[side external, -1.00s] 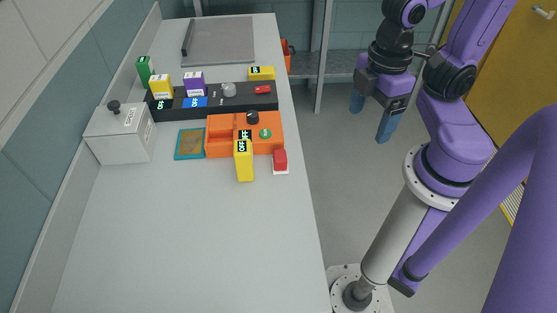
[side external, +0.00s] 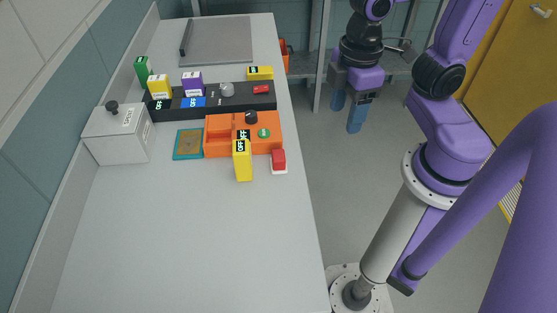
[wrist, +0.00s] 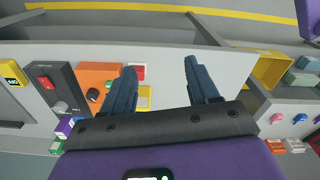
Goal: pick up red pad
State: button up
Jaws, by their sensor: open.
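The red pad (side external: 279,157) is a small red block on a white base at the right edge of the counter, beside the orange box (side external: 218,145). In the wrist view the red pad (wrist: 138,71) shows next to the left finger, which partly covers it. My gripper (side external: 347,112) is open and empty, out over the floor to the right of the counter and apart from the pad. Its two blue fingers (wrist: 160,70) also show in the wrist view, spread wide.
A tall yellow block (side external: 243,162) stands just left of the pad. A black panel (side external: 232,103) with coloured blocks lies behind the orange box. A grey lidded box (side external: 118,138) stands at the left. The front of the counter (side external: 190,245) is clear.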

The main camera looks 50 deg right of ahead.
jog(key=w+a+m, duration=0.3)
jog(key=w+a, duration=0.1)
jog(key=w, duration=0.8)
send_over(278, 155)
jog(key=f, duration=1.2)
jog(key=shift+s+d, duration=0.2)
jog(key=shift+s, duration=0.1)
jog(key=shift+w+a+f, duration=0.1)
jog(key=shift+w+f, duration=0.05)
jog(key=shift+f, duration=1.25)
jog(key=shift+w+a+f, duration=0.1)
jog(key=shift+f, duration=1.25)
jog(key=c, duration=0.8)
